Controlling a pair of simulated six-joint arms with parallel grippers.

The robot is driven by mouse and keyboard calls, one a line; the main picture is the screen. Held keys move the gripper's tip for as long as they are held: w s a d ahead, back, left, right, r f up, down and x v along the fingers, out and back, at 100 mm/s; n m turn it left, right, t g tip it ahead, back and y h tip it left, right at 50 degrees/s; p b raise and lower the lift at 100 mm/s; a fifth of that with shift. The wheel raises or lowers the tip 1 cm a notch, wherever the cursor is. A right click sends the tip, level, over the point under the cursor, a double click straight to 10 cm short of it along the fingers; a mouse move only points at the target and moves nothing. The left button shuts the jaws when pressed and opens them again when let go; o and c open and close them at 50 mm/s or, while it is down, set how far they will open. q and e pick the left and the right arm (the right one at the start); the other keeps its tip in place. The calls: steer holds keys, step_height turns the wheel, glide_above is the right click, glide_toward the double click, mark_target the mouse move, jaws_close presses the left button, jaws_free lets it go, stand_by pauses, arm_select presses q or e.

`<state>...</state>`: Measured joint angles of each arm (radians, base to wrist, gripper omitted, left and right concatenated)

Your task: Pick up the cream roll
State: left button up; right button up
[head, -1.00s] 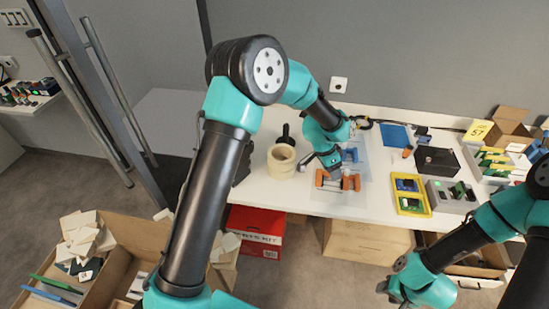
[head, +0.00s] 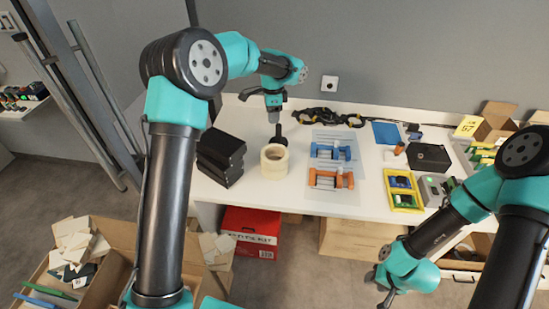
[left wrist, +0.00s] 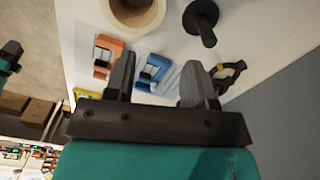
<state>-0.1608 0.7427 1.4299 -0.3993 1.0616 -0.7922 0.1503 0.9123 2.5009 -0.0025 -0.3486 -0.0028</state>
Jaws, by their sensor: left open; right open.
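The cream roll (head: 274,170) stands upright on the white table, left of the orange and blue clamps. It also shows at the top of the left wrist view (left wrist: 151,20), partly cut off by the edge. My left gripper (head: 274,110) is open and empty above the table, behind the roll and over a black long-handled tool (head: 279,140). The open fingers also show in the left wrist view (left wrist: 158,62), apart from the roll. My right gripper (head: 384,291) is open, low in front of the table.
Black boxes (head: 221,158) stand just left of the roll. An orange clamp (head: 330,179) and a blue clamp (head: 330,152) lie to its right. Black-and-yellow gear (head: 325,115) lies along the back. A yellow tray (head: 403,190) sits further right. Open cartons are on the floor.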

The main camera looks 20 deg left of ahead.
arm_select(q)
glide_toward(274, 145)
steer(key=f, duration=0.5)
steer(key=shift+a+f, duration=0.2)
steer(key=shift+f, duration=0.05)
steer(key=shift+f, duration=0.1)
steer(key=shift+d+f, duration=0.1)
steer(key=shift+f, duration=2.4)
steer(key=shift+c, duration=0.3)
jaws_close()
